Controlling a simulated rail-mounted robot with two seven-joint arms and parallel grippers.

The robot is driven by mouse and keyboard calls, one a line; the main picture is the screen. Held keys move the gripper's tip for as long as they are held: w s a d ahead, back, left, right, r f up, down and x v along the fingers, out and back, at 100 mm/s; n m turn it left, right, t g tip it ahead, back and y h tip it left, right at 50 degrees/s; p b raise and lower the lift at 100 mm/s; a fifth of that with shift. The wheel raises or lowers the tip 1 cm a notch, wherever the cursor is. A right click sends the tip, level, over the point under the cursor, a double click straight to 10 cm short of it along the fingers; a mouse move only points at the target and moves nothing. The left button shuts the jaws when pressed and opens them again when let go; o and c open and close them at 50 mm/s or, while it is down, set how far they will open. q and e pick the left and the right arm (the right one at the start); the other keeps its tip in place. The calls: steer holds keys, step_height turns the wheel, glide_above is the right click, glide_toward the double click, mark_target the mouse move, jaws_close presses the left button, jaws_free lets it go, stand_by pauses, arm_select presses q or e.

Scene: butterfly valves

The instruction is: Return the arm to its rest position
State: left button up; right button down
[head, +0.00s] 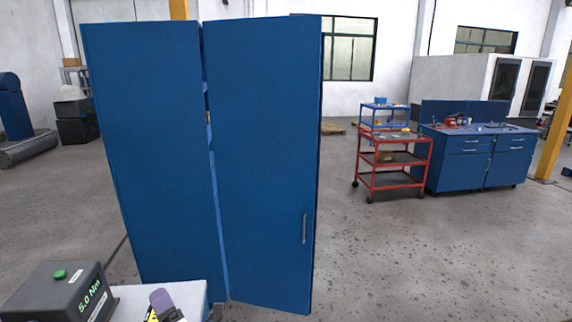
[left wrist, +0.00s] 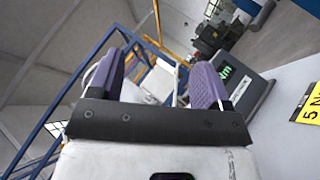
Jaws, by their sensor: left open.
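My left gripper (head: 163,303) shows at the bottom edge of the head view, where a purple fingertip rises over a pale table top (head: 196,296). In the left wrist view its two purple fingers (left wrist: 158,78) stand apart with nothing held between them. A dark box (head: 58,292) with a green button and the green text "5.0 Nm" stands left of the gripper in the head view. A dark box with green lettering (left wrist: 250,95) shows behind the right finger in the left wrist view. My right gripper is in neither view.
A tall blue cabinet (head: 262,150) stands just beyond the table. A red cart (head: 393,160) and a blue workbench (head: 462,168) stand at the back right. The floor (head: 430,265) at the right is clear. A yellow label (left wrist: 308,103) lies on the pale surface.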

arm_select(q)
steer(key=s+d+r+m+h+p, duration=0.1)
steer(key=s+d+m+h+p, duration=0.3)
steer(key=s+m+h+p, duration=0.55)
steer(key=s+d+r+m+h+p, duration=0.1)
steer(key=s+d+m+h+p, duration=0.3)
steer(key=m+h+p, duration=0.55)
steer(key=s+r+m+g+p, duration=0.2)
steer(key=s+m+g+p, duration=0.2)
steer(key=s, duration=0.5)
steer(key=s+a+r+m+g+p, duration=0.1)
steer(key=s+r+m+g+p, duration=0.1)
steer(key=s, duration=0.8)
steer(key=s+r+m+g+y+p, duration=0.1)
steer(key=s+r+m+g+p, duration=0.1)
steer(key=s+m+g+p, duration=0.3)
steer(key=s+g, duration=0.2)
steer(key=s, duration=0.2)
steer(key=shift+s+a+m+p, duration=0.15)
steer(key=shift+s+m+p, duration=0.15)
steer(key=shift+s+p, duration=0.1)
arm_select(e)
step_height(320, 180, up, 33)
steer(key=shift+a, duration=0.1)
